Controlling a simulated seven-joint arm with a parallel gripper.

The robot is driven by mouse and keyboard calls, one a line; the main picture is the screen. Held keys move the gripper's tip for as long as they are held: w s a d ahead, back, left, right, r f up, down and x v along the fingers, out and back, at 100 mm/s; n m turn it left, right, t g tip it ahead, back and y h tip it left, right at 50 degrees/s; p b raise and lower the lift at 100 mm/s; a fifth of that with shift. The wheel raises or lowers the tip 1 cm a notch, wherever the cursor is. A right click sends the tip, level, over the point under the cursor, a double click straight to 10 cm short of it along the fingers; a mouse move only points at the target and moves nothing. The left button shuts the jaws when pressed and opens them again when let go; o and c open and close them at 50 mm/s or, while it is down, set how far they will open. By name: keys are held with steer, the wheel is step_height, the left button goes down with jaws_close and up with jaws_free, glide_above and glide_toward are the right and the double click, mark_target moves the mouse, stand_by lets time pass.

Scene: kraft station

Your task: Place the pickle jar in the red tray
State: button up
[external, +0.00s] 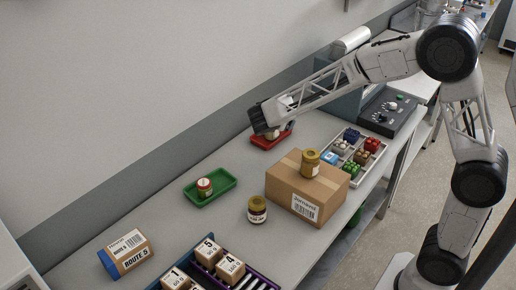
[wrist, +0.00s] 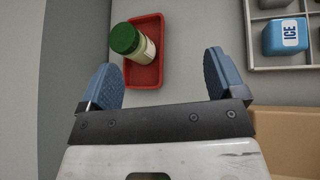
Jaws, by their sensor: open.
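A jar with a green lid (wrist: 126,38) and pale contents, likely the pickle jar, is in the red tray (wrist: 145,78) in the wrist view. It appears tilted there, but this may be the viewing angle. In the external view the red tray (external: 287,137) is at the back of the bench, with the jar mostly hidden by my gripper (external: 270,128). My gripper also shows in the wrist view (wrist: 162,65), open and empty. Its blue fingers are wide apart, and the jar is beyond them, apart from both.
A dark jar (external: 257,209) stands on the bench, and a yellow-lidded jar (external: 310,162) stands on a cardboard box (external: 290,188). A divided tray (external: 346,172) of coloured blocks is to the right.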

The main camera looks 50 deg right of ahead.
steer(key=s+a+r+m+g+y, duration=0.1)
steer(key=s+r+m+y, duration=0.3)
steer(key=s, duration=0.7)
steer(key=s+a+r+m+g+y, duration=0.15)
steer(key=s+m, duration=0.45)
steer(key=s, duration=0.6)
steer(key=s+a+m+t+y, duration=0.1)
steer(key=s+a+m+y, duration=0.2)
steer(key=s, duration=0.6)
steer(key=s+a+m+t+y, duration=0.1)
steer(key=s+a+m+y, duration=0.2)
steer(key=s, duration=0.7)
steer(key=shift+s+a+r+m, duration=0.15)
steer(key=shift+s+r+m, duration=0.05)
steer(key=shift+m, duration=0.9)
